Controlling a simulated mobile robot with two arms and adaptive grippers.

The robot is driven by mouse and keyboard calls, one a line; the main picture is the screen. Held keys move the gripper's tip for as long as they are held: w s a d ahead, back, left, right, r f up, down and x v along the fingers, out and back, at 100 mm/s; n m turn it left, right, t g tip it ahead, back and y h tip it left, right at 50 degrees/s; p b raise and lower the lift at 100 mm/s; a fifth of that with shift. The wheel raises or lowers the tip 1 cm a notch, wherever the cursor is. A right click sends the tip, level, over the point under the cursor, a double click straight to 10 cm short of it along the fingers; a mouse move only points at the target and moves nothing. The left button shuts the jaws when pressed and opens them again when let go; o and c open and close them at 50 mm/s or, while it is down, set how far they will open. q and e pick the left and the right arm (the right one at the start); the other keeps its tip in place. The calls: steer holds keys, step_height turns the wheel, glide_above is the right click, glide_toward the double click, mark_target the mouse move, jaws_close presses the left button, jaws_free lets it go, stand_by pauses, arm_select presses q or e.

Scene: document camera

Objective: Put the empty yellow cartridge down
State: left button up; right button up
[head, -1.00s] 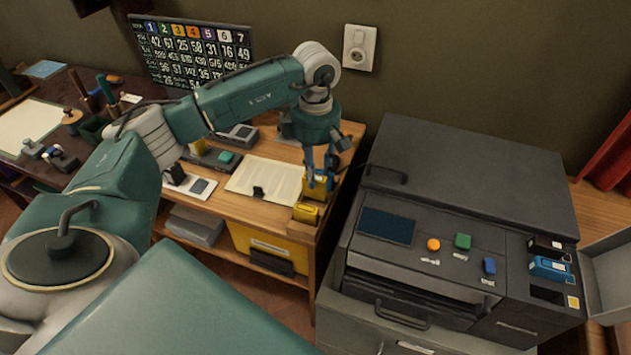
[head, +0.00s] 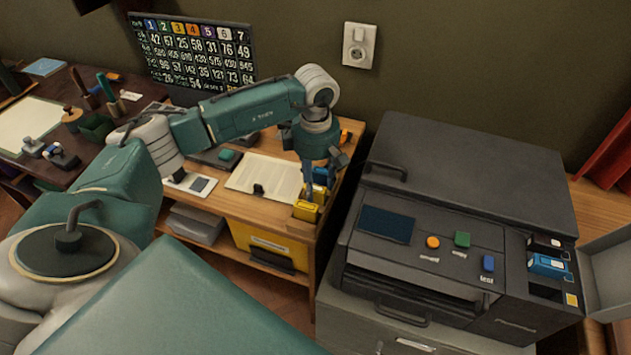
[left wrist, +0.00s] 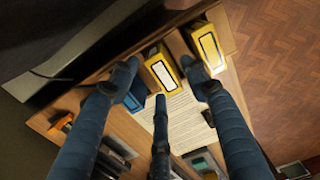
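Two yellow cartridges stand at the right end of the wooden desk: a front one (head: 306,211) near the desk's front edge and a rear one (head: 320,192) just behind it. In the left wrist view the rear one (left wrist: 161,72) lies between my left gripper's spread fingers, with gaps on both sides; the front one (left wrist: 207,47) is beside the right finger. My left gripper (head: 318,186) is low over the desk and open. A blue cartridge (left wrist: 136,97) is next to the left finger. Which yellow cartridge is empty cannot be told. My right gripper is out of view.
The dark copier (head: 470,180) stands right of the desk, its cartridge bay holding a blue cartridge (head: 548,266). Papers (head: 262,175) lie left of the cartridges. A yellow drawer or bin (head: 262,247) is under the desktop.

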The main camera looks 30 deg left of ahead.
mark_target(316, 185)
arm_select(q)
steer(key=shift+r, duration=0.55)
step_height(316, 185, up, 11)
steer(key=b, duration=0.1)
steer(key=shift+r+b, duration=0.15)
steer(key=shift+b, duration=0.25)
